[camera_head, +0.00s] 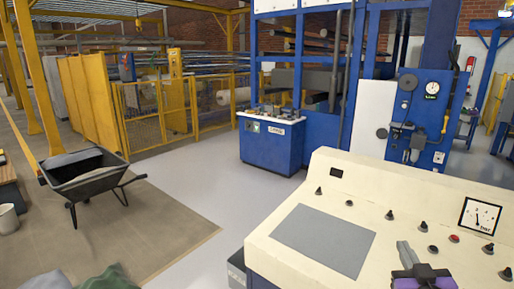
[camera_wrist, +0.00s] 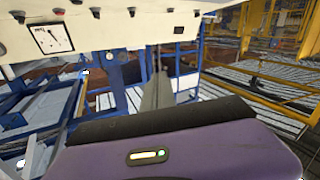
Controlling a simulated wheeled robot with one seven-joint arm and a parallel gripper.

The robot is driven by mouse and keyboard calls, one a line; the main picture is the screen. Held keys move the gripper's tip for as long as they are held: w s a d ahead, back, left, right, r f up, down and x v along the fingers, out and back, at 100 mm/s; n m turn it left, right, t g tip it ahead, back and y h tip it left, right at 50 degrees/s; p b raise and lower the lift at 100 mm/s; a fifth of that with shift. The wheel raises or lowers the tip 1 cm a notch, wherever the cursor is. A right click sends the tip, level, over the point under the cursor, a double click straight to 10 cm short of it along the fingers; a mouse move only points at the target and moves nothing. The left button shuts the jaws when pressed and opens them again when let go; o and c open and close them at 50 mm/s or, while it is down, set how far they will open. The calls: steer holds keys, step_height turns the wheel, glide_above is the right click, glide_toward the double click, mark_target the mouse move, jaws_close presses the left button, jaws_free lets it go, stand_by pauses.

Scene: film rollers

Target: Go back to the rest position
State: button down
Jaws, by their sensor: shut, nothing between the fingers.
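My gripper (camera_head: 405,247) shows at the lower right of the head view, with grey fingers and a purple body, in front of the cream control console (camera_head: 300,190). In the wrist view the grey fingers of my gripper (camera_wrist: 157,78) are together in the middle, above the purple body. They hold nothing. The console (camera_wrist: 120,25) runs along the top of the wrist view, with its pressure dial (camera_wrist: 50,38) at upper left. The gap between gripper and console is hard to judge.
The console top has several black knobs and a red button (camera_head: 454,238). A blue machine (camera_head: 270,145) stands behind it. A black wheelbarrow (camera_head: 85,175) stands on a brown mat at left. Yellow fencing (camera_head: 150,105) lines the back. Grey floor (camera_head: 190,150) between is clear.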

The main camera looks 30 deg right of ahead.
steer(key=s+a+f+n+y, duration=0.2)
steer(key=s+a+y, duration=0.2)
steer(key=s+a, duration=0.3)
steer(key=s+a+f+n+t+y, duration=0.1)
steer(key=s+a, duration=0.7)
steer(key=a, duration=0.8)
steer(key=s+a+f+n+y, duration=0.3)
steer(key=s+a+f+y, duration=0.2)
steer(key=a, duration=0.7)
steer(key=shift+s+f+t+y, duration=0.3)
steer(key=shift+s+y, duration=0.5)
steer(key=shift+s, duration=0.45)
steer(key=shift+d, duration=0.15)
